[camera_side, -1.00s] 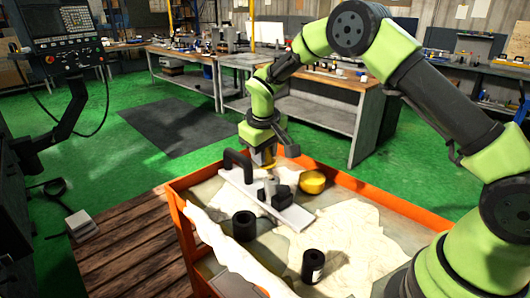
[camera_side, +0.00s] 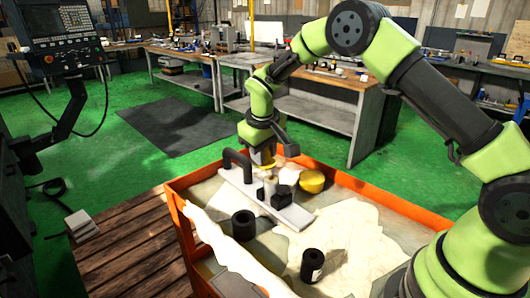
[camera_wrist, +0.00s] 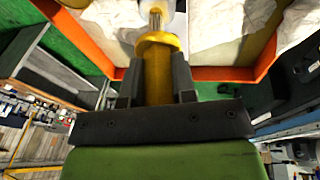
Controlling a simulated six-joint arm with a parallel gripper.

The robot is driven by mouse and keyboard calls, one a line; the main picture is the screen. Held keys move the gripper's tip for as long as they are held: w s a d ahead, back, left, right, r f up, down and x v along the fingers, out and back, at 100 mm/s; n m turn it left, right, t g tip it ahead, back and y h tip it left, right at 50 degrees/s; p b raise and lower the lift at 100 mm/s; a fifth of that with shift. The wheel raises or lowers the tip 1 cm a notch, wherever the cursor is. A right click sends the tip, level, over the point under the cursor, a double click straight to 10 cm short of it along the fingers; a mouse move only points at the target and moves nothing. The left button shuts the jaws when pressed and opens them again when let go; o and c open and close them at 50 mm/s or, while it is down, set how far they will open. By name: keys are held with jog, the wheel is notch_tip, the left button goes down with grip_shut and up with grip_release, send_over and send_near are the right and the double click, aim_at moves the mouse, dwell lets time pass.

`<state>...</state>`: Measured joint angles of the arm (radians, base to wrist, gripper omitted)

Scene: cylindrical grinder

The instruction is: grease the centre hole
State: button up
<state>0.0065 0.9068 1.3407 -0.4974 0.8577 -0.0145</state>
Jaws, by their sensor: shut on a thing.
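My gripper (camera_side: 264,163) is shut on a yellow-handled brush (camera_wrist: 157,70), its jaws on either side of the handle. The brush's pale bristle tip (camera_wrist: 156,17) points away from my gripper in the wrist view. In the side view my gripper is over the far part of the orange cart, just above a pale bar fixture (camera_side: 291,217). The fixture carries a black arched handle (camera_side: 236,157), a small light cylinder (camera_side: 270,185) and a black block (camera_side: 282,197). A yellow tub (camera_side: 311,182) stands to the right. I cannot make out the centre hole.
The orange cart (camera_side: 410,208) has raised rims and crumpled pale cloth (camera_side: 350,235) inside. Two black hollow cylinders stand near its front, one left (camera_side: 243,225) and one right (camera_side: 312,265). A machine control panel (camera_side: 62,32) is at the left; workbenches are behind.

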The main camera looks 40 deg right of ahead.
jog(key=shift+s, duration=0.1)
jog(key=shift+s, duration=0.5)
jog(key=shift+w, duration=0.2)
jog(key=shift+w, duration=0.45)
jog(key=shift+s, duration=0.15)
jog(key=shift+s, duration=0.5)
jog(key=shift+w, duration=0.15)
jog(key=shift+w, duration=0.45)
